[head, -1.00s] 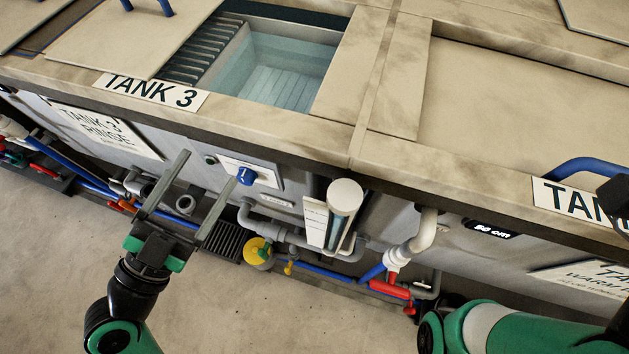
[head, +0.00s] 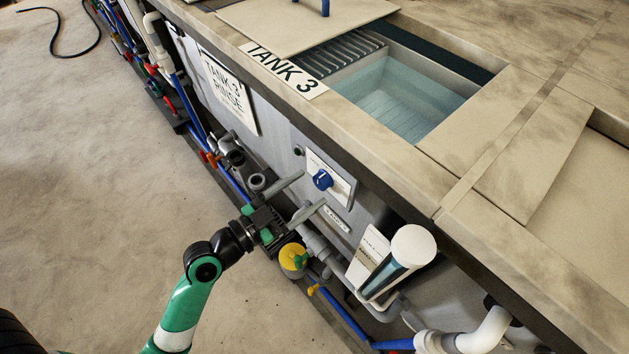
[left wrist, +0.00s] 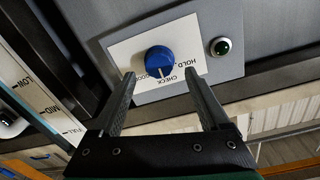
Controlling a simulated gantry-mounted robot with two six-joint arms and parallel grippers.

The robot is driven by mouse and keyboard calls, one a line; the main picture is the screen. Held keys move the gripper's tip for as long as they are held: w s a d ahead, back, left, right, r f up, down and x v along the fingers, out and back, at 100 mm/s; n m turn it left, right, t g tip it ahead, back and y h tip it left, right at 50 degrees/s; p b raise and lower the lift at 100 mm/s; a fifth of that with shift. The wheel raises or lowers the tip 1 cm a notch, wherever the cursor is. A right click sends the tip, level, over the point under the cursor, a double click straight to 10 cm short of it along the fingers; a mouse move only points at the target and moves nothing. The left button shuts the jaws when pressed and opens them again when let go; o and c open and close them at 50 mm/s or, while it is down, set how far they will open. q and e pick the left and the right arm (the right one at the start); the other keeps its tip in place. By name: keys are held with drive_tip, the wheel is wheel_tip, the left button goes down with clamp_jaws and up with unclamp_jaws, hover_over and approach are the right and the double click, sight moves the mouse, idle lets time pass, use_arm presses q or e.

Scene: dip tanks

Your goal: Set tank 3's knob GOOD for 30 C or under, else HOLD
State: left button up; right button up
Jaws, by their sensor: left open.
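Tank 3's blue knob (head: 322,180) sits on a white plate (head: 342,188) on the tank's front wall. In the left wrist view the knob (left wrist: 160,61) shows a white pointer mark toward the word CHECK. HOLD is printed beside it, and another word is partly covered by a finger. My left gripper (head: 313,187) is open, its fingers pointing at the plate. In the left wrist view the gripper (left wrist: 160,76) has one finger to each side of the knob, with nothing held. The TANK 3 label (head: 284,71) is on the rim. I see no readable temperature.
A sight gauge with a white cap (head: 413,245) and card stands right of the knob. Pipes and a yellow round fitting (head: 293,257) lie below. A small dark green lamp (left wrist: 220,46) is beside the plate. The floor at left is mostly clear.

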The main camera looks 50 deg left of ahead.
sight(318, 183)
use_arm(q)
drive_tip(key=shift+w, duration=1.5)
clamp_jaws()
drive_tip(key=shift+n, duration=0.3)
drive_tip(key=n+p, duration=0.2)
drive_tip(key=n, duration=0.3)
drive_tip(key=n+p, duration=0.1)
drive_tip(key=n, duration=0.5)
drive_tip(key=shift+a+f+p, duration=0.1)
drive_tip(key=shift+a+p, duration=0.05)
drive_tip(key=shift+p, duration=0.2)
drive_tip(key=shift+n, duration=0.4)
